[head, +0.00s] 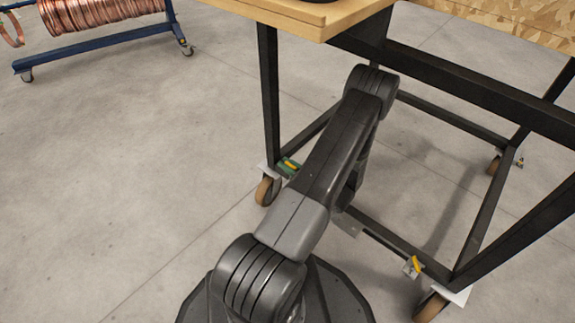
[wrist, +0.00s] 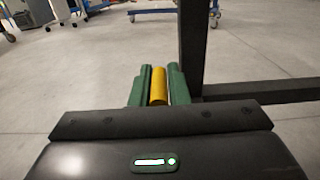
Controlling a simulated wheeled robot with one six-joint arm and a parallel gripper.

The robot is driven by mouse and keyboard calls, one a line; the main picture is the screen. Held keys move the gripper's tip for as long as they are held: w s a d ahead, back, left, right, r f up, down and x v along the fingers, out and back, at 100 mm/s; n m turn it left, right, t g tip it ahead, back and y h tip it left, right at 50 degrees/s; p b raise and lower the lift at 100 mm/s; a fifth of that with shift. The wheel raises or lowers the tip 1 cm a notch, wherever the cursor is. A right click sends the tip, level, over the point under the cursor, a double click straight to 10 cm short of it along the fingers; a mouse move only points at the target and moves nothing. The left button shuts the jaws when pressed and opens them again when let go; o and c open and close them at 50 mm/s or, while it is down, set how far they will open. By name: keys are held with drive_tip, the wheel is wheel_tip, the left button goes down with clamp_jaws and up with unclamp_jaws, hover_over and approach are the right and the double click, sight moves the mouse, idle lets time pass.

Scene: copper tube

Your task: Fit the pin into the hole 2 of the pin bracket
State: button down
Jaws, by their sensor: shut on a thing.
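The yellow pin (wrist: 158,86) is held between the two green fingers of my gripper (wrist: 158,88) in the wrist view. The fingers are shut on it, and its far end shows between their tips. In the head view, a small green patch with yellow (head: 290,165) shows past the left edge of my arm, near a table leg; it looks like the fingertips and pin. My arm hides the rest of the gripper there.
A wooden-topped table (head: 300,16) on a black wheeled frame stands beside my arm. Its dark leg (wrist: 190,40) and low bar are close right of the fingers. A blue rack with copper coils (head: 105,12) is at the far left. Concrete floor is clear at left.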

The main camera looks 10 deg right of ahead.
drive_tip(key=shift+f, duration=0.1)
idle(0.6)
drive_tip(key=shift+f+b, duration=0.35)
drive_tip(key=shift+f+b, duration=0.35)
drive_tip(key=shift+f, duration=0.45)
drive_tip(key=shift+f, duration=1.55)
